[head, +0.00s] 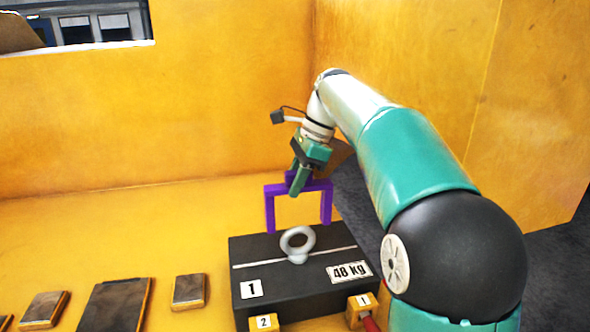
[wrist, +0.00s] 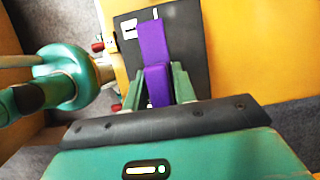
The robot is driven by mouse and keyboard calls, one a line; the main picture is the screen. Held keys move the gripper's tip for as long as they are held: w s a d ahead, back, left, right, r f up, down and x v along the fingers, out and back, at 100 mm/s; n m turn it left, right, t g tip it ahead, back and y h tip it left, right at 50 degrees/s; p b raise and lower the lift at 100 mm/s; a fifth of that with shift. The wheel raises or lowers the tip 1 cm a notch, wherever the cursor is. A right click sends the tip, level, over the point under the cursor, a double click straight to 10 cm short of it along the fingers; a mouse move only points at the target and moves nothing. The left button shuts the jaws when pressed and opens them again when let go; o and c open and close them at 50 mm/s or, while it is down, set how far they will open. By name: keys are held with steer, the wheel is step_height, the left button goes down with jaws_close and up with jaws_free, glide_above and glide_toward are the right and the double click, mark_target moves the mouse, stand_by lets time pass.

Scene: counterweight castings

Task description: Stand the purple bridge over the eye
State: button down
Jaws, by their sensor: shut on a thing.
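The purple bridge (head: 327,204) has a flat top and two legs pointing down. My gripper (head: 296,186) is shut on its top bar, and the bridge is upright. In the head view the bridge shows behind the grey ring-shaped eye (head: 289,244), near the far edge of the black block (head: 290,290) marked 1 and 48 kg. I cannot tell whether its legs touch the block. In the wrist view the bridge (wrist: 152,42) runs up from between my fingers over the black block (wrist: 190,60), and the eye is hidden there.
Yellow blocks marked 2 (head: 264,322) and 1 (head: 361,308) sit at the block's front. Several dark-topped plates, one of them (head: 189,291) near the block, lie to the left. Yellow walls (head: 220,90) stand behind and right.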

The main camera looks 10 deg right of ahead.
mark_target(312, 180)
steer(key=shift+f, duration=4.8)
steer(key=c, duration=1.1)
jaws_free()
steer(key=shift+o, duration=0.2)
steer(key=v, duration=1.3)
steer(key=shift+d+r, duration=0.1)
steer(key=shift+r, duration=0.25)
steer(key=shift+s, duration=0.1)
